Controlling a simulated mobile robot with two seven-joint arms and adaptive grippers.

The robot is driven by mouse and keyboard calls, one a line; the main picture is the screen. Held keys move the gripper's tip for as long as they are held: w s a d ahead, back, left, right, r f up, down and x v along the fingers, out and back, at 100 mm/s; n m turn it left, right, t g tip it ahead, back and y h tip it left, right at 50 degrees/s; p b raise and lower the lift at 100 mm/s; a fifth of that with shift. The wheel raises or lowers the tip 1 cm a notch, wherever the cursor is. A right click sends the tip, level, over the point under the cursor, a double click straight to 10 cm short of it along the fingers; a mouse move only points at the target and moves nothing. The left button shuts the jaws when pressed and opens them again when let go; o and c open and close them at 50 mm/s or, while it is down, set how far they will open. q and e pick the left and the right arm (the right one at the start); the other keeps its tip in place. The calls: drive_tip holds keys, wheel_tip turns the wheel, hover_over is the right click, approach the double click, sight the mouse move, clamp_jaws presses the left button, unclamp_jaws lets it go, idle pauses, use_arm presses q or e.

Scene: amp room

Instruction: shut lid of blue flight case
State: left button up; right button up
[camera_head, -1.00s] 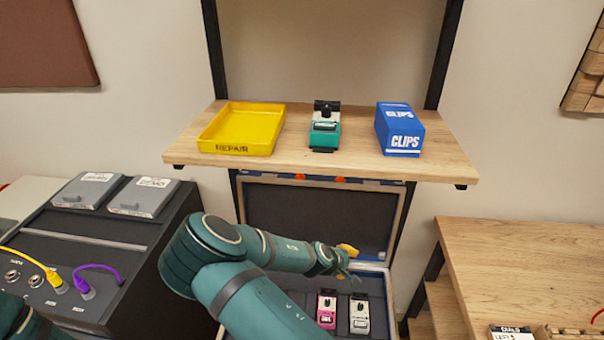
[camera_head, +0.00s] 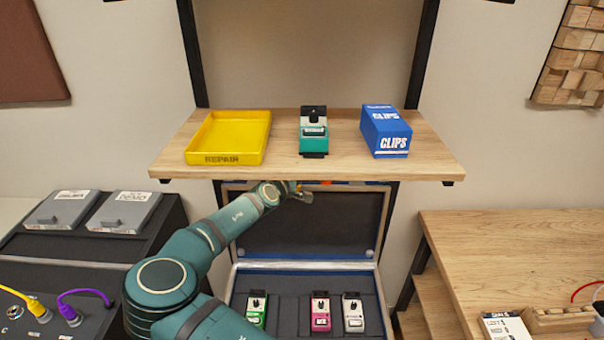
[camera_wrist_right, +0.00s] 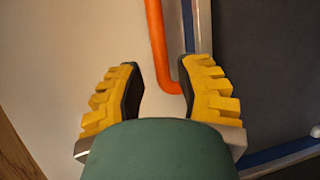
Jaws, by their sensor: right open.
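The blue flight case (camera_head: 305,265) stands open below the shelf, its dark-lined lid (camera_head: 335,222) raised roughly upright at the back. In the right wrist view, the lid's blue edge (camera_wrist_right: 203,25) and dark lining (camera_wrist_right: 265,70) lie to the right. My right gripper (camera_head: 301,194) is at the lid's top rim, just under the shelf. My left gripper is not in view.
Green (camera_head: 256,309), pink (camera_head: 320,312) and white (camera_head: 353,312) pedals sit in the case base. The wooden shelf (camera_head: 285,165) overhangs the lid, bearing a yellow tray (camera_head: 229,158), a teal pedal (camera_head: 313,132) and a blue box (camera_head: 386,132). A wooden table (camera_head: 500,260) stands right.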

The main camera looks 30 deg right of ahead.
sight(302, 183)
drive_tip(key=x, duration=0.5)
drive_tip(key=shift+w+d+f, duration=0.1)
drive_tip(key=shift+w+d, duration=0.1)
drive_tip(key=shift+d, duration=0.05)
drive_tip(key=shift+o, duration=0.2)
clamp_jaws()
